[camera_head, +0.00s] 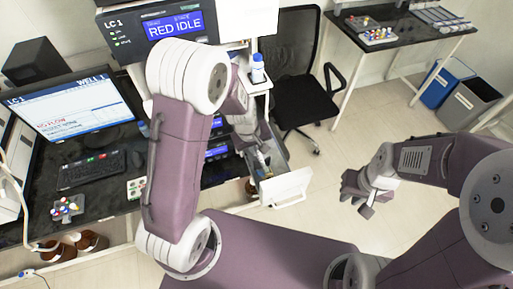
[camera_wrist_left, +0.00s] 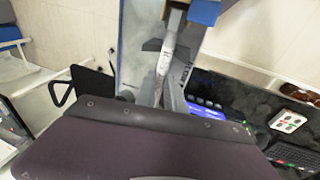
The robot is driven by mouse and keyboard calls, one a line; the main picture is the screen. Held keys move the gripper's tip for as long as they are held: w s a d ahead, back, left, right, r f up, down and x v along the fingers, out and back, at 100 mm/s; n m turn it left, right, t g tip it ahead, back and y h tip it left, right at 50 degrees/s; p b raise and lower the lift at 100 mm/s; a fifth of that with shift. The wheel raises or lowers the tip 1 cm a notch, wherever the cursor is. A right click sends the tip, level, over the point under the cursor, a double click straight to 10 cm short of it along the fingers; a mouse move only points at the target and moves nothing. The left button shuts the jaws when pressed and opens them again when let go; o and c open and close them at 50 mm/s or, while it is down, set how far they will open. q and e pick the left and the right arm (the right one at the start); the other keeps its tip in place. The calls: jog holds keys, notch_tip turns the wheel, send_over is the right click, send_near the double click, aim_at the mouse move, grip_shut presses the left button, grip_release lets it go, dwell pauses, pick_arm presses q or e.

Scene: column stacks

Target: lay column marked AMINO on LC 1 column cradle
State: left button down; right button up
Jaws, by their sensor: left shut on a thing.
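My left gripper (camera_head: 262,158) is at the open drawer (camera_head: 287,190) of the LC 1 stack, partly hidden by its own arm. In the left wrist view the gripper (camera_wrist_left: 168,55) is shut on a slim, pale column (camera_wrist_left: 166,58). I cannot read the column's marking. The column is over or inside the drawer's grey interior (camera_wrist_left: 137,45); I cannot tell whether it touches anything. The cradle is not clearly visible. My right gripper (camera_head: 362,195) hangs over the floor at the right, away from the drawer; its jaw opening is unclear.
The LC 1 unit (camera_head: 180,25) shows RED IDLE. A blue-capped bottle (camera_head: 257,68) stands on a ledge above the drawer. A monitor (camera_head: 70,108) and keyboard (camera_head: 90,170) are at the left. A black chair (camera_head: 290,65) stands behind. Floor right of the drawer is clear.

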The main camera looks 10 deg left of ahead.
pick_arm(q)
jog(key=c, duration=1.3)
grip_release()
jog(key=shift+c, duration=0.2)
jog(key=v, duration=0.9)
jog(key=s+a+f+m+b, duration=0.2)
jog(key=s+f+m+b, duration=0.1)
jog(key=s+f, duration=0.1)
jog(key=s+a+f+m+g+y+b, duration=0.1)
jog(key=s+a+f+m+b, duration=0.1)
jog(key=s, duration=0.5)
notch_tip(320, 180, down, 2)
jog(key=shift+a+f+m+b, duration=0.2)
jog(key=shift+a+m+b, duration=0.2)
jog(key=shift+m, duration=0.5)
